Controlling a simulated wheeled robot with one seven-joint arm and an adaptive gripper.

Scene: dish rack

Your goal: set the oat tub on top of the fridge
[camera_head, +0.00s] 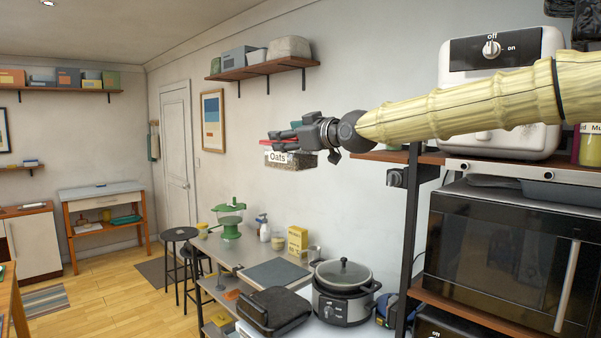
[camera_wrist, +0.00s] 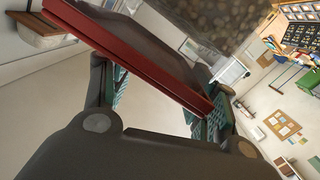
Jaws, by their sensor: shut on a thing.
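The oat tub (camera_head: 303,160) is a clear box of speckled oats with a red lid and a white "Oats" label. In the wrist view the red lid edge (camera_wrist: 135,60) crosses between the fingers of my gripper (camera_wrist: 163,105), with the speckled tub body (camera_wrist: 225,22) beyond. I cannot make out a fridge in either view.
At right, a rack holds a microwave (camera_head: 495,255) and a white appliance (camera_head: 495,120). A wall shelf (camera_head: 262,69) is behind.

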